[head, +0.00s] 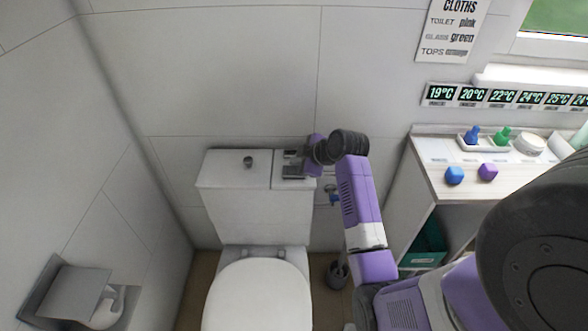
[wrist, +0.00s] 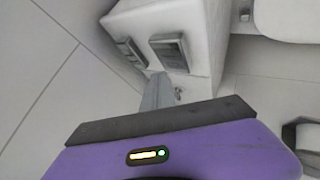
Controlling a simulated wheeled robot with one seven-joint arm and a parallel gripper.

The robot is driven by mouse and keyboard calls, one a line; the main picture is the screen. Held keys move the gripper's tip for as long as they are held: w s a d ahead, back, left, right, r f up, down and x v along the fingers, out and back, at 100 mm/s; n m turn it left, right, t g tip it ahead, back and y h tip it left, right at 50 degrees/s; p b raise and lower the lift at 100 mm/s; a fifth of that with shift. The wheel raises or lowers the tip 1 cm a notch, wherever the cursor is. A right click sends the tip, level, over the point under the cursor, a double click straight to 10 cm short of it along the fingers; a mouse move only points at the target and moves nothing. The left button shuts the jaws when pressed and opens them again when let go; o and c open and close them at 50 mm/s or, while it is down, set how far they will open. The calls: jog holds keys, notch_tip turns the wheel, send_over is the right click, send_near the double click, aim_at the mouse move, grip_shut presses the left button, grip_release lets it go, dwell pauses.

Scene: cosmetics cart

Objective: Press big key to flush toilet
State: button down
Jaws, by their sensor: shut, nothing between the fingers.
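The white toilet cistern (head: 255,208) stands against the back wall, and its corner fills the upper middle of the wrist view (wrist: 205,40). Two grey flush keys are set at the right of its top. The big key (head: 293,172) is nearer the seat and also shows in the wrist view (wrist: 169,52). The small key (head: 291,154) is farther back; it also shows in the wrist view (wrist: 131,52). My gripper (wrist: 158,78) is shut and empty, its fingertips close to the big key's edge. I cannot tell whether they touch it.
The white toilet lid (head: 258,298) is down in front of the cistern. A paper holder (head: 78,290) is on the left wall. A shelf unit (head: 432,170) with small coloured items stands at the right.

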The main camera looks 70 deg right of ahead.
aim_at(296, 172)
jog(key=shift+r+p, duration=1.65)
jog(key=shift+r, duration=0.55)
jog(key=shift+f, duration=0.1)
